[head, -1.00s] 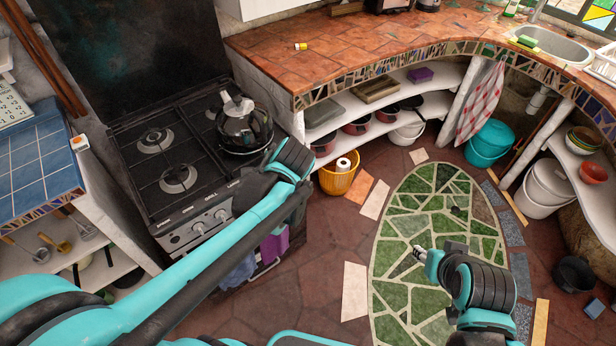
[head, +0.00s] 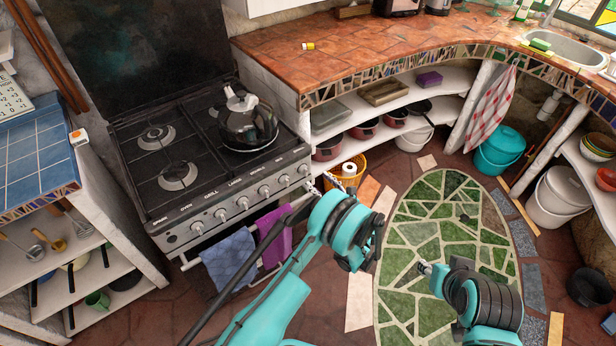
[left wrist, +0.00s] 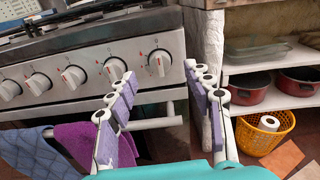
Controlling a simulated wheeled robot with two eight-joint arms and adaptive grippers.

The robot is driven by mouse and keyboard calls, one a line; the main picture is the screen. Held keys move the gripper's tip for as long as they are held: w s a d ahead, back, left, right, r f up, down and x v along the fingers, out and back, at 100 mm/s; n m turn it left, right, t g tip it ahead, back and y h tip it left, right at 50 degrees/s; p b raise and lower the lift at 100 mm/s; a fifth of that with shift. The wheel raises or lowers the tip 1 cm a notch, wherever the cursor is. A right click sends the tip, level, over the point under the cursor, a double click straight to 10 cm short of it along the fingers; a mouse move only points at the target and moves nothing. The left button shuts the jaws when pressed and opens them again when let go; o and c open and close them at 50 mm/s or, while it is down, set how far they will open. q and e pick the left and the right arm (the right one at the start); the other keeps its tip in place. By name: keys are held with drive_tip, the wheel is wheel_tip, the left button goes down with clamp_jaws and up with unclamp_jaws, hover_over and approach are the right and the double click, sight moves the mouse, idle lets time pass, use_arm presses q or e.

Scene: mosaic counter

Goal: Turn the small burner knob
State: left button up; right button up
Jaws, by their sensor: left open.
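The stove's front panel (head: 180,232) carries a row of silver knobs. Printed labels sit above them, but I cannot read which one marks the small burner. The rightmost knob (head: 304,169) is closest to my left gripper (head: 322,184), which is in front of the panel's right end. In the left wrist view the rightmost knob (left wrist: 159,63) appears between the fingertips of my left gripper (left wrist: 160,74). The fingers are spread and empty, and contact with the knob is not visible. My right gripper (head: 425,267) is over the green mosaic floor, its opening unclear.
A kettle (head: 248,125) stands on the hob. Blue (head: 229,260) and purple (head: 273,238) towels hang below the panel on the oven rail (left wrist: 150,123). A yellow basket (left wrist: 265,132) and shelves with red pots (left wrist: 248,90) are to the right.

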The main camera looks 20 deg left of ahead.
sight(307, 173)
use_arm(q)
drive_tip(key=shift+m, duration=0.3)
drive_tip(key=b+x, duration=0.1)
drive_tip(key=x, duration=0.2)
drive_tip(key=f+b+x, duration=0.1)
drive_tip(key=x, duration=0.2)
drive_tip(key=shift+s+f, duration=0.15)
drive_tip(key=shift+f, duration=0.05)
drive_tip(key=shift+w+a+r, duration=0.1)
drive_tip(key=shift+w+a, duration=0.35)
drive_tip(key=shift+a, duration=0.1)
drive_tip(key=c, duration=1.1)
